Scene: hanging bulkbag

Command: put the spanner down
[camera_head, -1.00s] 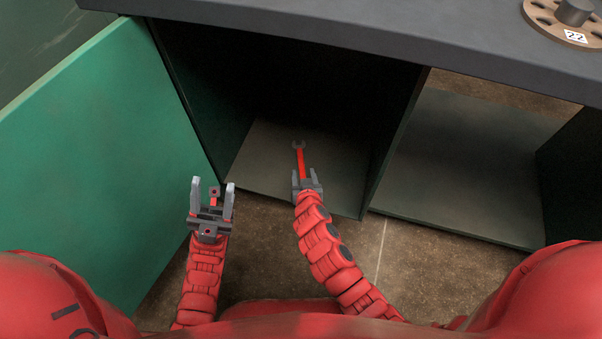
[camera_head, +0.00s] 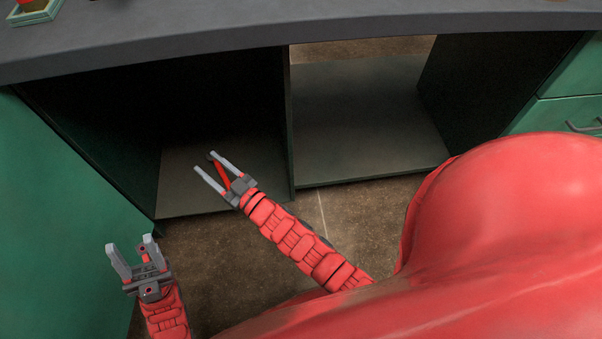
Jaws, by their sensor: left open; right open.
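The spanner (camera_head: 221,174) has a red handle and a grey head. It shows between the fingers of my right gripper (camera_head: 205,162), at the front of the left cabinet compartment, and appears to lie on or just above the compartment floor (camera_head: 178,199). The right gripper is open, with one finger on each side of the handle; whether either finger touches it I cannot tell. The rear end of the handle is hidden at the gripper's palm. My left gripper (camera_head: 129,242) is open and empty, outside the cabinet at the lower left.
A dark worktop (camera_head: 230,48) overhangs the compartments. A divider (camera_head: 288,135) separates the left compartment from an empty right one (camera_head: 365,125). A green door panel (camera_head: 45,185) stands at the left, close to my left gripper. Green drawers (camera_head: 560,112) are at the right.

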